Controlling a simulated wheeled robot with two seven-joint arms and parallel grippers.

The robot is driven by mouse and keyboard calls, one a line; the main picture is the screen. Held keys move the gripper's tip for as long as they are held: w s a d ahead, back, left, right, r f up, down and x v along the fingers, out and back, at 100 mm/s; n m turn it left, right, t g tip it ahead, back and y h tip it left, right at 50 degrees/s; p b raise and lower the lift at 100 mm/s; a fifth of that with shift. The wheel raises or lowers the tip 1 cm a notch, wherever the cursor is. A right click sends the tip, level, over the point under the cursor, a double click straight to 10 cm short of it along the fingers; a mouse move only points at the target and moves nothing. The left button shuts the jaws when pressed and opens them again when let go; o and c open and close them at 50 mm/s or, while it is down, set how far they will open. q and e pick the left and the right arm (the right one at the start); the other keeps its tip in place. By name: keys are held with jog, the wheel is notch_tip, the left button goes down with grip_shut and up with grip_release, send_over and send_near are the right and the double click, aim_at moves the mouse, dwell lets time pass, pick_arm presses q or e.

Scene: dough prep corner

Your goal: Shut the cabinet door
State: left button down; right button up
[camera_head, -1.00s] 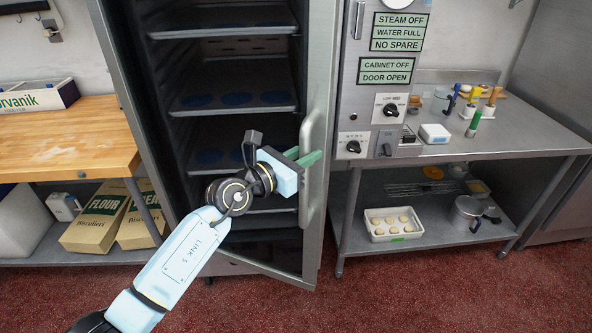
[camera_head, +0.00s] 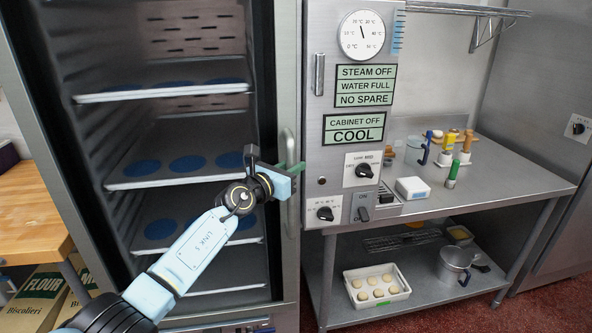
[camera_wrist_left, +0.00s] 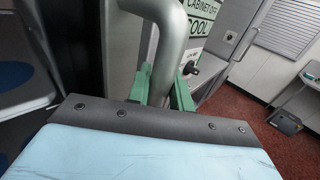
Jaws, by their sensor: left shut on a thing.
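The cabinet door (camera_head: 289,80) has a metal frame with a vertical bar handle (camera_head: 289,190) on its right side. It now lies about flush with the control panel, and the shelves show behind it. The panel's lower sign (camera_head: 354,135) reads "CABINET OFF, COOL". My left gripper (camera_head: 290,168) has its green fingers on the door handle. In the left wrist view the grey handle (camera_wrist_left: 172,50) passes between the two green fingers (camera_wrist_left: 160,90), which are shut on it. My right gripper is not in view.
A wooden counter (camera_head: 30,210) is at the left.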

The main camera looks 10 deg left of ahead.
pick_arm(q)
jog(key=shift+w+a, duration=0.15)
jog(key=shift+a, duration=0.05)
jog(key=shift+w+a+r, duration=0.1)
jog(key=shift+a+r, duration=0.05)
jog(key=shift+r, duration=0.1)
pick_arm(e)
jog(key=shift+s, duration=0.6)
pick_arm(q)
jog(key=c, duration=1.6)
grip_release()
jog(key=shift+o, duration=1.1)
jog(key=shift+w+f, duration=0.1)
jog(key=shift+w, duration=0.05)
jog(key=shift+o, duration=0.4)
jog(key=shift+w+f, duration=0.1)
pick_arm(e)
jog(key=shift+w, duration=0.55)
